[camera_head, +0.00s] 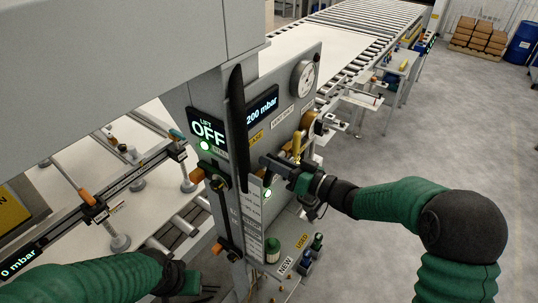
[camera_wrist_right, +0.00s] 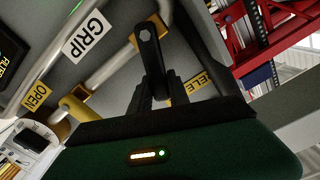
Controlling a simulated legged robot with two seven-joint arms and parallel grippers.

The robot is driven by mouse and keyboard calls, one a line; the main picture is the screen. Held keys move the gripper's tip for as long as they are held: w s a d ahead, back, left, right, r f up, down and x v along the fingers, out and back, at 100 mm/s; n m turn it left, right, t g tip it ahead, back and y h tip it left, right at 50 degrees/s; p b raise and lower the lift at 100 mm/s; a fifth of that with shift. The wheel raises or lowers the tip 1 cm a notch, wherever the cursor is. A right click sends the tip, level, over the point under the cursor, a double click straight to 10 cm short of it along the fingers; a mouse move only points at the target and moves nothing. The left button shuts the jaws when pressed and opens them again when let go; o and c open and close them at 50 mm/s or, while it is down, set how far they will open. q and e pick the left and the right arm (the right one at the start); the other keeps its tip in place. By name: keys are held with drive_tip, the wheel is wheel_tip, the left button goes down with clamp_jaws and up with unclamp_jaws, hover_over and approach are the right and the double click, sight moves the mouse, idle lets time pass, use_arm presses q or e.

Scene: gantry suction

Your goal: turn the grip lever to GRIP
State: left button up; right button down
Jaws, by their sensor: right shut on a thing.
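In the head view my right gripper (camera_head: 270,163) reaches the panel (camera_head: 283,80) from the right.
The panel carries a 200 mbar display (camera_head: 262,108), a LIFT OFF display (camera_head: 207,130) and a round gauge (camera_head: 303,78). A dark upright bar (camera_head: 238,130) stands in front. An OPEN label (camera_wrist_right: 38,97) sits beside a yellow handle (camera_wrist_right: 75,108).

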drive_tip(key=shift+w+d+f+m+p, duration=0.1)
drive_tip(key=shift+w+d+m+p, duration=0.1)
drive_tip(key=shift+w+m+p, duration=0.25)
drive_tip(key=shift+w+d+m+p, duration=0.1)
drive_tip(key=shift+d+m+p, duration=0.2)
drive_tip(key=shift+m, duration=0.35)
drive_tip(key=c, duration=1.4)
unclamp_jaws()
drive_tip(key=shift+o, duration=0.8)
drive_tip(key=shift+f, duration=0.2)
drive_tip(key=b+v, duration=0.5)
drive_tip(key=v, duration=1.2)
drive_tip(key=shift+b, duration=0.4)
